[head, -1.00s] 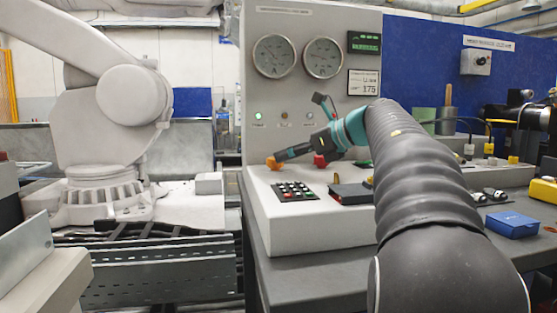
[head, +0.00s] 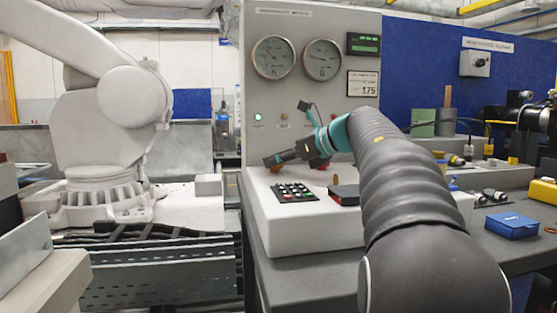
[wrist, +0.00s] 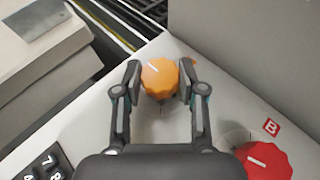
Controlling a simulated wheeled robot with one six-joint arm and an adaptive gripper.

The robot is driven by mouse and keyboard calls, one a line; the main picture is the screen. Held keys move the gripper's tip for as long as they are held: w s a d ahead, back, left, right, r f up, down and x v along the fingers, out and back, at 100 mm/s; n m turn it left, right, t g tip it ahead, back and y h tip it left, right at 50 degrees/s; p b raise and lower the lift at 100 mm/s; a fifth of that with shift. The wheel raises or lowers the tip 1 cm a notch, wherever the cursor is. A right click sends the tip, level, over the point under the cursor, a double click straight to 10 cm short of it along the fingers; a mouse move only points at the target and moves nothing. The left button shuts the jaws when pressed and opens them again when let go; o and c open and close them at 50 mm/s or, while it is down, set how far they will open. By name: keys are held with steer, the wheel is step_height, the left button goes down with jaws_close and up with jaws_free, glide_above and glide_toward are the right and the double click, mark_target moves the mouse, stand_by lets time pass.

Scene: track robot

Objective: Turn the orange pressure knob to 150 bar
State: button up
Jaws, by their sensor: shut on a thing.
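The orange pressure knob (wrist: 160,79) sits near the corner of the light panel in the wrist view. Its white pointer line slants to the upper left. My gripper (wrist: 160,84) is shut on the knob, one finger on each side. In the head view my gripper (head: 272,160) is at the left end of the console and hides most of the orange knob (head: 277,170). A placard on the upright panel reads 175 (head: 363,87). The green display (head: 363,44) above it is too small to read.
A red knob (wrist: 265,161) marked B sits close to the right of my gripper. A dark keypad (head: 293,192) lies in front on the console. Two round gauges (head: 274,57) (head: 322,60) are on the upright panel. A blue box (head: 512,226) lies on the bench at right.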

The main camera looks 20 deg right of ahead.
steer(key=shift+a+m+h, duration=0.1)
steer(key=shift+m+h, duration=0.2)
steer(key=shift+s+a+r+m+t+h, duration=0.1)
steer(key=shift+a+r+m+t+h, duration=0.05)
steer(key=shift+m+t+h, duration=0.65)
steer(key=shift+a+r+m+h+p, duration=0.1)
steer(key=shift+r+m+h+p, duration=0.05)
steer(key=shift+m+h+p, duration=0.7)
steer(key=m+h+p, duration=0.2)
steer(key=shift+t+h+p, duration=0.3)
steer(key=shift+h+p, duration=0.05)
steer(key=shift+m+h+p, duration=0.55)
steer(key=shift+h+p, duration=0.05)
steer(key=shift+p, duration=0.3)
steer(key=shift+f+m+h+p, duration=0.2)
steer(key=shift+m+h+p, duration=0.3)
steer(key=shift+h, duration=0.1)
steer(key=o, duration=1.1)
steer(key=shift+o, duration=0.2)
